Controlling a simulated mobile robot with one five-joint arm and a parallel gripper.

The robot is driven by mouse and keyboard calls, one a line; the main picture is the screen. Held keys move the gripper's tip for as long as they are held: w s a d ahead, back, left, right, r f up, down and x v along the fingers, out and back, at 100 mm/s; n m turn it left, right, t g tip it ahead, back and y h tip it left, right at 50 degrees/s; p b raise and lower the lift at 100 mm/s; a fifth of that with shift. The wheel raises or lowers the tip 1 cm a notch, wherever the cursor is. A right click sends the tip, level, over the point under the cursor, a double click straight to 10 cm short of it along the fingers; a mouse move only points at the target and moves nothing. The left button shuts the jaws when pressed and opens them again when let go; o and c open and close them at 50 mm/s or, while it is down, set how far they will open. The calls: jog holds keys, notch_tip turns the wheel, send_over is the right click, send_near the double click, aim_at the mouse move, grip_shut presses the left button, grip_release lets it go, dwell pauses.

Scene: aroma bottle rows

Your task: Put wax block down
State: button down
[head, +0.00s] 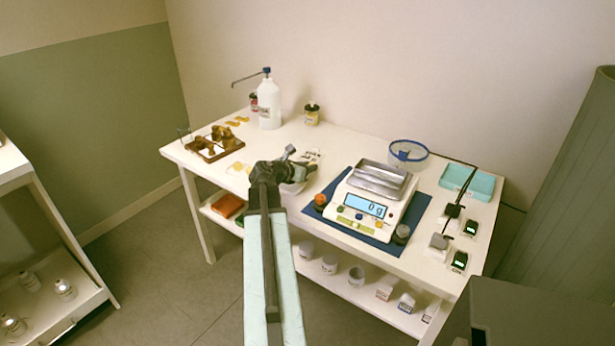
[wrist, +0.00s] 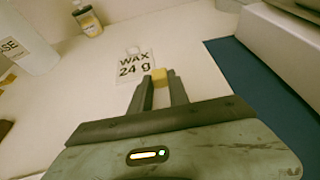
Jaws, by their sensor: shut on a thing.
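A white card (wrist: 134,66) reading "WAX 24 g" lies on the table just beyond the fingertips. In the head view, my gripper (head: 298,168) is over the front middle of the white table, left of the scale; the block cannot be made out there. The white scale (head: 366,205) carries a metal tray (head: 382,178) and its display reads 0 g. I cannot tell whether the block touches the table.
The scale stands on a blue mat (head: 417,212). A white pump bottle (head: 268,104) and a yellow jar (head: 312,115) stand at the back. A wooden tray (head: 216,143) is at the left. A blue-rimmed bowl (head: 408,152) and a teal tray (head: 467,183) are at the right.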

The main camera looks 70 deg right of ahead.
jog(key=shift+f, duration=0.25)
jog(key=c, duration=1.3)
grip_release()
jog(key=shift+r, duration=0.1)
jog(key=shift+o, duration=0.2)
